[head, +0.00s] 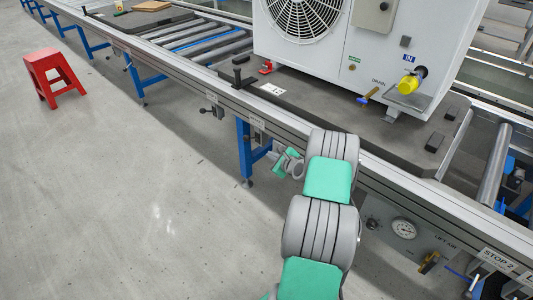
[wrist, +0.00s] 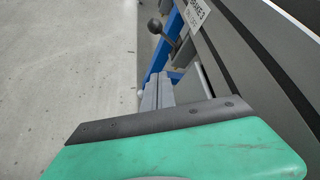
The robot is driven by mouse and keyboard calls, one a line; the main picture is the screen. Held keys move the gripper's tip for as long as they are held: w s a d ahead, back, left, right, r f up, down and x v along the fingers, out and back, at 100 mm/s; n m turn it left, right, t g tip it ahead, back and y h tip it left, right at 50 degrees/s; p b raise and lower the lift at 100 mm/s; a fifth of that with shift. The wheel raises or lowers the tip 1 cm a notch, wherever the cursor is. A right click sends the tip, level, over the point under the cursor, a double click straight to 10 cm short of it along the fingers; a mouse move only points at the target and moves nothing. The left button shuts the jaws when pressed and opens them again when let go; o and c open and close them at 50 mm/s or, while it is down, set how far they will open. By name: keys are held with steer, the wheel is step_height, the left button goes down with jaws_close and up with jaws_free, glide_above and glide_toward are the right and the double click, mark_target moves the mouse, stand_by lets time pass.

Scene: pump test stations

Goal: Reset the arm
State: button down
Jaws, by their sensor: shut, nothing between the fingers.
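My arm reaches forward from the bottom of the head view, in grey and green links. My gripper (head: 281,161) shows small beyond the arm's upper link, beside the conveyor's front side and below its rail. In the wrist view my gripper (wrist: 158,92) appears as two grey fingers side by side, shut with nothing between them. The green and dark housing at the bottom of that view is mine. The fingers point toward a blue conveyor leg (wrist: 174,77). I cannot tell the exact gap to it.
A conveyor rail (head: 228,95) runs diagonally, carrying a white pump unit (head: 370,60) on a dark pallet (head: 325,98). A pressure gauge (head: 404,229) sits on the front panel. A black-knobbed lever (wrist: 154,26) is near the fingers. A red stool (head: 54,76) stands left; floor (head: 120,190) is clear.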

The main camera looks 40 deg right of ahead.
stand_by(0.3)
steer(key=w+a+r+n+g+y+p, duration=0.25)
steer(key=a+r+n+p, duration=0.75)
steer(key=a+r, duration=0.75)
steer(key=s+a+r+n+g+p, duration=0.2)
steer(key=s+a+r+n+p, duration=0.3)
steer(key=r, duration=0.4)
steer(key=s+a+r+n+g+p, duration=0.25)
steer(key=s+a+r+n, duration=0.2)
steer(key=a+r, duration=0.3)
steer(key=s+a+r+n+g+p, duration=0.1)
steer(key=s+a+r+n+p, duration=0.1)
steer(key=s, duration=0.4)
steer(key=s+a+r+n+g+p, duration=0.1)
steer(key=s+a+r+n+p, duration=0.2)
steer(key=s+r+n+p, duration=0.1)
steer(key=s+a+r+n+p, duration=0.3)
steer(key=s+r+n, duration=0.2)
steer(key=s, duration=0.5)
step_height(320, 180, up, 2)
steer(key=shift+g+h, duration=0.4)
steer(key=shift+h, duration=0.05)
steer(key=shift+s+a, duration=0.1)
